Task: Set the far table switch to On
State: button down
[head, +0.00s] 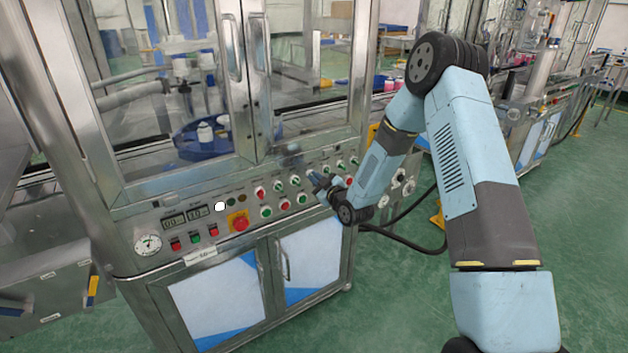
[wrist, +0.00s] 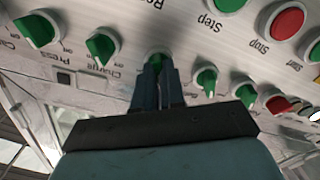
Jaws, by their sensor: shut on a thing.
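The control panel (head: 230,215) of the machine carries rows of green and red switches and buttons. My gripper (head: 314,180) is at the right part of this panel, in front of its switches. In the wrist view my gripper (wrist: 158,76) is shut on a green switch knob (wrist: 157,58). The fingers cover most of this knob, so its pointing direction and its label are hidden. I cannot tell from the lettering which switch is the far table switch.
In the wrist view, green knobs stand close to the left (wrist: 102,46) and right (wrist: 207,78) of the held one. A red Stop button (wrist: 287,22) is nearby. A red emergency button (head: 238,221) sits on the panel. Glass doors (head: 245,75) rise above the panel.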

jog(key=shift+s+a, duration=0.1)
jog(key=shift+a, duration=0.05)
jog(key=shift+f, duration=0.1)
jog(key=m, duration=1.1)
jog(key=shift+d+f+m, duration=0.1)
jog(key=shift+d+m, duration=0.3)
dwell(0.4)
jog(key=c, duration=1.2)
grip_release()
jog(key=shift+w, duration=0.25)
